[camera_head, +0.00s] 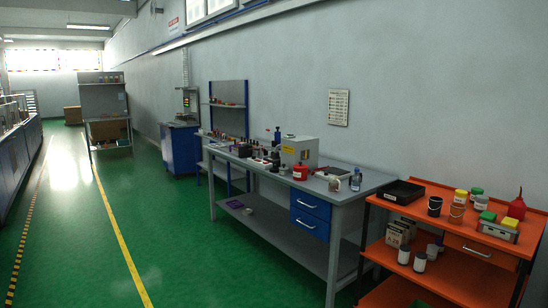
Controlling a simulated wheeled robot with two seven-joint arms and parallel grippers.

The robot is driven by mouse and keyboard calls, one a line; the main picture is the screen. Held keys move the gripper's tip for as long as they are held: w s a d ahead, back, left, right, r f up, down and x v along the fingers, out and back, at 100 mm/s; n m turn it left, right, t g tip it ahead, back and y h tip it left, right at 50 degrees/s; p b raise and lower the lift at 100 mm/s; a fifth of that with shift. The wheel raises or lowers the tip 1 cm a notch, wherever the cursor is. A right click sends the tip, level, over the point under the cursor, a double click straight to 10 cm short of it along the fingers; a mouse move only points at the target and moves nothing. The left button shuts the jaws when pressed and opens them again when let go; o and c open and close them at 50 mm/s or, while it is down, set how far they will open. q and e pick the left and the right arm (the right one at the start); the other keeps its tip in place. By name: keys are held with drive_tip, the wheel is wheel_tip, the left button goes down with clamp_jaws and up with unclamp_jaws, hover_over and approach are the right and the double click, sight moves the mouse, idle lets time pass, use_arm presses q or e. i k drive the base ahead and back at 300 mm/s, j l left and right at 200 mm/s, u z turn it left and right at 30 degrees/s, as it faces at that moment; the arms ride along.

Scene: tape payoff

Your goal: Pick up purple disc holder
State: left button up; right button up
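A small flat purple object (235,204) lies on the lower shelf of the grey workbench, toward its left end. It looks like the purple disc holder, but it is too small to make out its shape. A small pale item (248,211) lies just to the right of it. Neither of my grippers is in view.
The grey workbench (352,194) stands along the right wall, with boxes and small containers on top and blue drawers (310,216) below. An orange cart (455,207) with jars is at the right. The green floor (185,235) at left is clear.

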sight(235, 145)
drive_tip(key=i+j+u, duration=0.2)
drive_tip(key=i, duration=1.1)
drive_tip(key=i+l+u, duration=0.2)
drive_tip(key=i, duration=1.1)
drive_tip(key=i+l+u, duration=0.1)
drive_tip(key=i+u, duration=0.2)
drive_tip(key=i, duration=1.2)
drive_tip(key=i+z, duration=0.35)
drive_tip(key=i, duration=0.2)
drive_tip(key=i+z, duration=0.35)
drive_tip(key=i, duration=0.15)
drive_tip(key=i+j+z, duration=0.35)
drive_tip(key=i, duration=0.15)
drive_tip(key=i+j+z, duration=0.1)
drive_tip(key=i+z, duration=0.3)
drive_tip(key=i+j+z, duration=0.35)
drive_tip(key=i, duration=0.15)
drive_tip(key=l, duration=0.1)
